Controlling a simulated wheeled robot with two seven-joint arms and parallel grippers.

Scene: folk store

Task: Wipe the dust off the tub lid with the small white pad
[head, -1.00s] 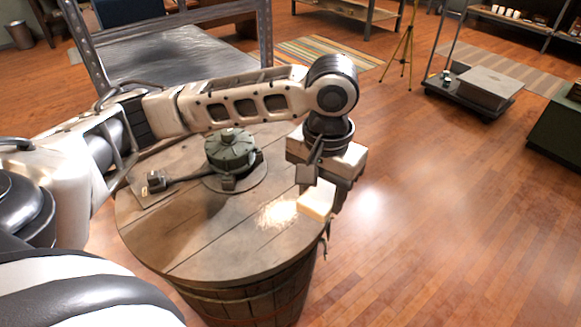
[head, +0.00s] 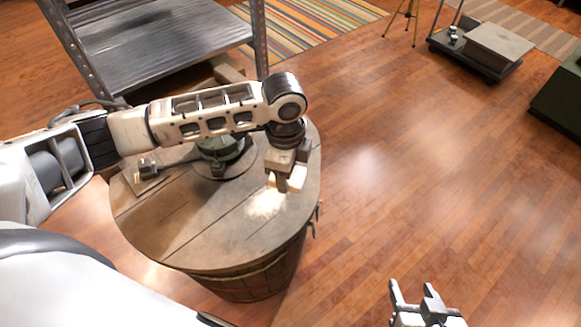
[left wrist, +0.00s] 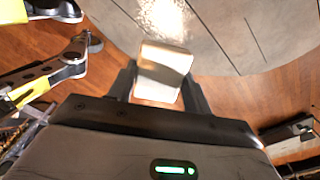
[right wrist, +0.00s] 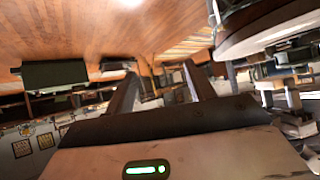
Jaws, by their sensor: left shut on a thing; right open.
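The round wooden tub lid (head: 190,235) tops the tub in the head view. A pale dust patch (head: 265,203) lies near its right edge; the patch also shows at the top of the left wrist view (left wrist: 162,18). My left gripper (head: 288,182) is shut on the small white pad (head: 298,178), just behind and right of the dust. The pad (left wrist: 163,65) sits between the fingers in the left wrist view, near the lid's rim. I cannot tell whether it touches the lid. My right gripper (head: 413,290) is open and empty, out over the floor to the right.
A dark green round device (head: 222,150) stands on the back of the lid, partly hidden by my left arm. A metal shelf unit (head: 165,45) stands behind the tub. A low cart (head: 490,50) is far right. The floor right of the tub is clear.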

